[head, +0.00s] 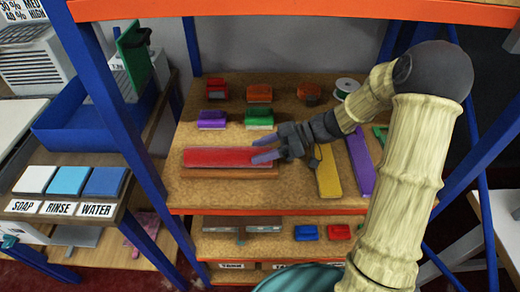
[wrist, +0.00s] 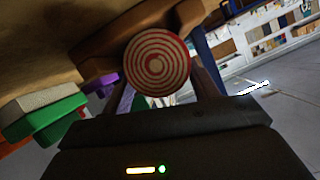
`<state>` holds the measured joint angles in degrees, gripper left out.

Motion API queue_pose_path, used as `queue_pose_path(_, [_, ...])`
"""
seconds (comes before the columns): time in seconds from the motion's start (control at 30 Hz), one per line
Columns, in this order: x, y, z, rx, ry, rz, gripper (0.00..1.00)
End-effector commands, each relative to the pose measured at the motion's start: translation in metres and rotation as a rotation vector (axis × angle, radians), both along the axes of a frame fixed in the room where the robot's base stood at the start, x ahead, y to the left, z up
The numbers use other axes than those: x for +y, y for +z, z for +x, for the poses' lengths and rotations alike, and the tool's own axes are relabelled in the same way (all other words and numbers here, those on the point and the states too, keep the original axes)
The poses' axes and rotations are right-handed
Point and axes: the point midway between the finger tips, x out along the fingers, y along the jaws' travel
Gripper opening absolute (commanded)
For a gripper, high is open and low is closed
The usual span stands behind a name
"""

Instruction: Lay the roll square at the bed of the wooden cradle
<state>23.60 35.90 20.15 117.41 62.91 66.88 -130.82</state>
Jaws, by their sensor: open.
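The red roll (head: 228,156) lies lengthwise on the left of the cork-coloured shelf, along the brown wooden cradle (head: 230,173), whose front strip shows below it. The two look about parallel; how the roll sits in the bed is hidden. My gripper (head: 264,148) is open at the roll's right end, its fingers pointing left. In the wrist view the roll's end (wrist: 156,62) shows as a red and white spiral between the spread fingers. I cannot tell whether either finger touches it.
Purple (head: 212,119) and green (head: 259,119) blocks stand behind the roll. A yellow strip (head: 329,172) and a purple bar (head: 360,160) lie to the right. A blue post (head: 120,120) stands left, and an orange beam (head: 300,9) crosses above.

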Motion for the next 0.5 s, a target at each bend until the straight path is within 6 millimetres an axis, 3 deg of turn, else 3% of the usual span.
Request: queue_pose_path(0.5, [-0.087, 0.034, 0.007, -0.002, -0.004, -0.001, 0.60])
